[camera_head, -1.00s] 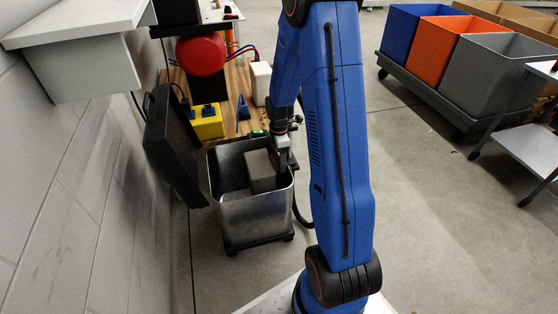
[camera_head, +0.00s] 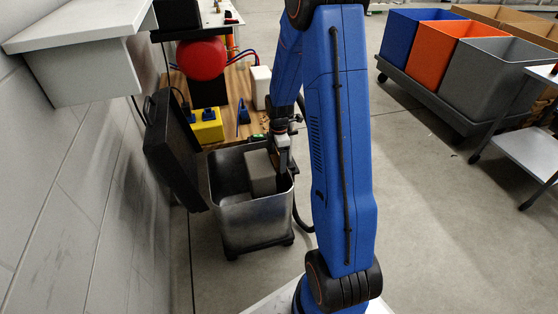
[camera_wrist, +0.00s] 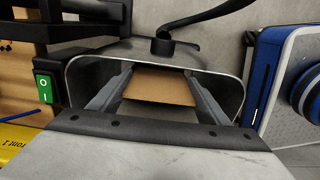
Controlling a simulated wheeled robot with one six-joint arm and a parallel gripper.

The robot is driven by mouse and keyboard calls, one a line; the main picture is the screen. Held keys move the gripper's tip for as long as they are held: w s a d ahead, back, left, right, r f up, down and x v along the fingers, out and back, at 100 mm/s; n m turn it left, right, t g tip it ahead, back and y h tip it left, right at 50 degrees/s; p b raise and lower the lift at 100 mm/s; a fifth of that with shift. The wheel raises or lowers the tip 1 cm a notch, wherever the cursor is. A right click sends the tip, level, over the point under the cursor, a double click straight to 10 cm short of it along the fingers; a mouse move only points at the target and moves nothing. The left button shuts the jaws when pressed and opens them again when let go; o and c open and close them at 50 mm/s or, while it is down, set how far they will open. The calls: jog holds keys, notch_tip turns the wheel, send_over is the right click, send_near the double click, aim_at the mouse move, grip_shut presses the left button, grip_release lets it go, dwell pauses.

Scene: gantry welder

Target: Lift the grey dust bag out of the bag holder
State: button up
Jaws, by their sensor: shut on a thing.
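The grey dust bag (camera_head: 262,175) is a pale grey block inside the open metal bag holder (camera_head: 250,222), towards its right side. Its upper part shows above the holder's near wall, and its lower part is hidden. My gripper (camera_head: 283,174) reaches down inside the holder's right side, at the bag's right edge. In the wrist view, my gripper's two grey fingers (camera_wrist: 158,96) stand on either side of a tan panel (camera_wrist: 160,87) on the bag. The gripper is shut on the bag. The holder's rim (camera_wrist: 72,72) surrounds the fingers.
A dark panel (camera_head: 172,148) stands close to the holder's left. A green switch (camera_wrist: 44,88) is beside the rim.

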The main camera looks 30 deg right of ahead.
jog(key=shift+r, duration=0.95)
notch_tip(320, 180, up, 19)
jog(key=shift+f, duration=0.2)
dwell(2.5)
jog(key=shift+s, duration=0.1)
